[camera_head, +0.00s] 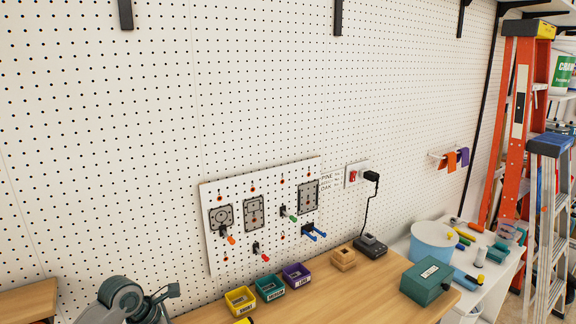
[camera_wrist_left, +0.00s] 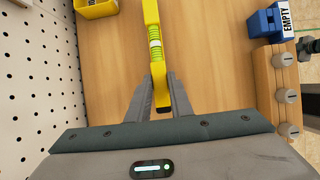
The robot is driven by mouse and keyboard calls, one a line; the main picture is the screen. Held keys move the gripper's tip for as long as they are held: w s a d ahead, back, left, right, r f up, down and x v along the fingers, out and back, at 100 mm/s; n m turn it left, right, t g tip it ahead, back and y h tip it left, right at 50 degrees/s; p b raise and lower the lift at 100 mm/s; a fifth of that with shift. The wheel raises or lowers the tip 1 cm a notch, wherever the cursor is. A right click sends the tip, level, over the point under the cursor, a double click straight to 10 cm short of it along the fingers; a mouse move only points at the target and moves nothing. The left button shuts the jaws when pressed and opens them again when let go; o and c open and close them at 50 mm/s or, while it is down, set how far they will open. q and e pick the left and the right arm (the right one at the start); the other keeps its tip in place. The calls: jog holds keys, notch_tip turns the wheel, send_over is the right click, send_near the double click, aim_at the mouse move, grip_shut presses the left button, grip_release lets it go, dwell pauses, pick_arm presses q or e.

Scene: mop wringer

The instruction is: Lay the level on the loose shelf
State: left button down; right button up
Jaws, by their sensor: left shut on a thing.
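The level (camera_wrist_left: 155,50) is a narrow yellow bar with a green band. It shows in the left wrist view. My left gripper (camera_wrist_left: 162,98) is shut on its near end, and the rest points away over a wooden surface. In the head view a small yellow tip (camera_head: 244,321) shows at the bottom edge; I cannot tell if it is the level. A wooden board (camera_head: 26,301) shows at lower left in the head view; I cannot tell if it is the loose shelf. My right gripper is not in view.
The wooden bench (camera_head: 390,297) carries a yellow bin (camera_head: 240,300), other small bins, a charger (camera_head: 370,246) and a green box (camera_head: 426,281). A pegboard wall (camera_head: 270,100) rises behind. A blue bin (camera_wrist_left: 262,24) and a knobbed wooden edge (camera_wrist_left: 275,85) lie right in the wrist view.

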pick_arm(q)
jog(key=shift+r+p, duration=0.8)
jog(key=shift+r, duration=1.1)
jog(key=c, duration=2.3)
grip_release()
grip_shut()
jog(key=shift+s+d+m+g, duration=0.3)
jog(key=shift+d+m, duration=0.2)
jog(key=shift+m, duration=0.1)
jog(key=s+d+r+m+g+y+b, duration=0.1)
jog(key=s+r+m+g+y+b, duration=0.1)
jog(key=s+m, duration=0.6)
jog(key=s+d+r+m+g+y+b, duration=0.1)
jog(key=s+m+g+b, duration=0.3)
jog(key=s+m, duration=0.4)
jog(key=shift+d+r+m+g+y, duration=0.35)
jog(key=shift+d+m+g+y, duration=0.4)
jog(key=shift+m, duration=3.05)
